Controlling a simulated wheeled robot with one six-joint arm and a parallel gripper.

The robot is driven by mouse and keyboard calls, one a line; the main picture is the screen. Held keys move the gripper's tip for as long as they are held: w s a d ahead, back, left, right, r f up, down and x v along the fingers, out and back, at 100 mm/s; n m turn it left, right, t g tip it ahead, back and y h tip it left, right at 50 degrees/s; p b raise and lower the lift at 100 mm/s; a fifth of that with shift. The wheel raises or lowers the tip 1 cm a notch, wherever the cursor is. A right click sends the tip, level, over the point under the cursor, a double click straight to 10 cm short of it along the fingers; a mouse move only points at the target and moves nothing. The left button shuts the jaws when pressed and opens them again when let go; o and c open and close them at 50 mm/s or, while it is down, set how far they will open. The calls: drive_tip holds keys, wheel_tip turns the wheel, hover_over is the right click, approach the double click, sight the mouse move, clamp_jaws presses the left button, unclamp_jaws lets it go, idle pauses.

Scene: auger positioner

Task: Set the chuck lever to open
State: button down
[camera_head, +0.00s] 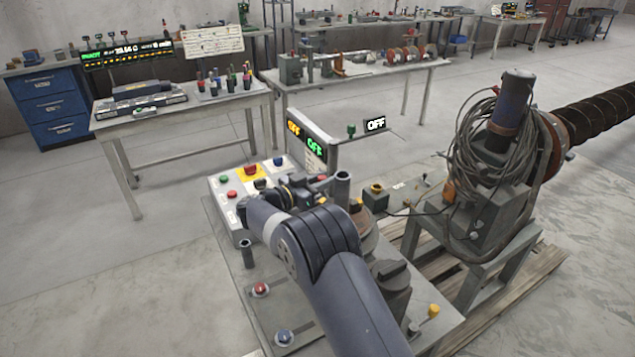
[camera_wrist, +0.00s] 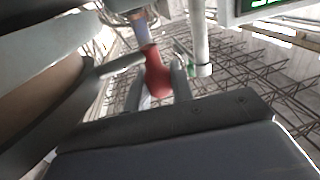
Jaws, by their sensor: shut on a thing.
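My gripper (camera_wrist: 158,78) is shut on a red handle (camera_wrist: 155,72) in the wrist view, with one finger on either side of it. The handle joins a pale shaft running up to a round metal fitting (camera_wrist: 125,14). It looks like the chuck lever, but no label on it can be read. In the head view my gripper (camera_head: 312,187) is over the grey machine bench beside the control box, and my arm hides the handle. A small sign (camera_head: 376,124) also reads OFF.
The control box (camera_head: 229,194) with coloured buttons stands left of my gripper. A grey upright post (camera_head: 342,190) stands close on its right; a pale post (camera_wrist: 200,38) is close by in the wrist view. The motor with coiled cable (camera_head: 490,135) stands right. Floor at left is clear.

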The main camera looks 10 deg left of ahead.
drive_tip(key=shift+d, duration=0.15)
drive_tip(key=c, duration=1.3)
unclamp_jaws()
drive_tip(key=shift+o, duration=0.2)
drive_tip(key=b+v, duration=0.3)
drive_tip(key=v, duration=0.7)
drive_tip(key=shift+s+a, duration=0.2)
drive_tip(key=shift+a, duration=0.1)
drive_tip(key=shift+r, duration=0.1)
drive_tip(key=p+x, duration=0.3)
drive_tip(key=x, duration=0.7)
drive_tip(key=shift+w+d, duration=0.25)
drive_tip(key=shift+d, duration=0.05)
drive_tip(key=shift+a, duration=0.1)
drive_tip(key=shift+s, duration=0.1)
